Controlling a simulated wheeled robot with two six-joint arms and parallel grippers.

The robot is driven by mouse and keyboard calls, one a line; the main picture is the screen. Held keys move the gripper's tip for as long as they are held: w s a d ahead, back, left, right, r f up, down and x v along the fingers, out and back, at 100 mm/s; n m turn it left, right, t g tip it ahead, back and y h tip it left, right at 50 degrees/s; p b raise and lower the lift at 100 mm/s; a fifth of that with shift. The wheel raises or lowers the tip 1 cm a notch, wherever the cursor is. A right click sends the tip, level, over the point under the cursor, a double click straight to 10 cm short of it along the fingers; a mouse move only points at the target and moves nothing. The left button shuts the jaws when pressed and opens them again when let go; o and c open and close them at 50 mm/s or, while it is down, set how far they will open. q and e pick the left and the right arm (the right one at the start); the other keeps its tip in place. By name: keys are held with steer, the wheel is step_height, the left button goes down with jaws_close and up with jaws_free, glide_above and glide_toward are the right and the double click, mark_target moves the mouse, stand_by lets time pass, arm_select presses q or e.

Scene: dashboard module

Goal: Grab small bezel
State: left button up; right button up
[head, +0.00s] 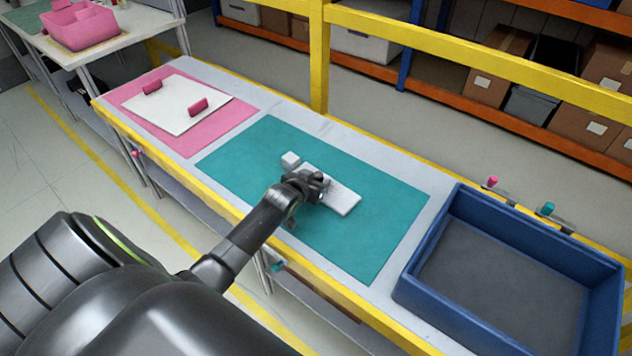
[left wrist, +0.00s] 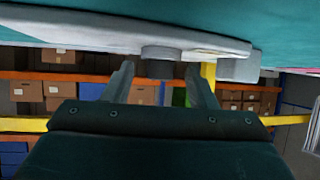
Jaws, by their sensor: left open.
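A white, flat, elongated part (head: 343,200), which looks like the small bezel, lies on the teal mat (head: 375,240). A small pale block (head: 290,160) stands at its far left end. My left gripper (head: 312,186) is over the part and hides its middle. In the left wrist view the picture is upside down; the two fingers (left wrist: 162,82) are apart with nothing between their tips. The white part (left wrist: 100,30) is just beyond them, with a grey round knob (left wrist: 160,53) in line with the gap. The block (left wrist: 240,68) is to the right. My right gripper is not in view.
A blue bin (head: 450,270) with an empty grey floor stands at the right end of the table. A pink mat (head: 215,132) with a white panel (head: 185,115) and two pink blocks lies to the left. A yellow rail (head: 450,55) runs behind the table.

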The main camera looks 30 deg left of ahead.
arm_select(q)
steer(key=shift+w+f, duration=0.15)
steer(key=shift+w, duration=0.15)
jaws_close()
stand_by(0.3)
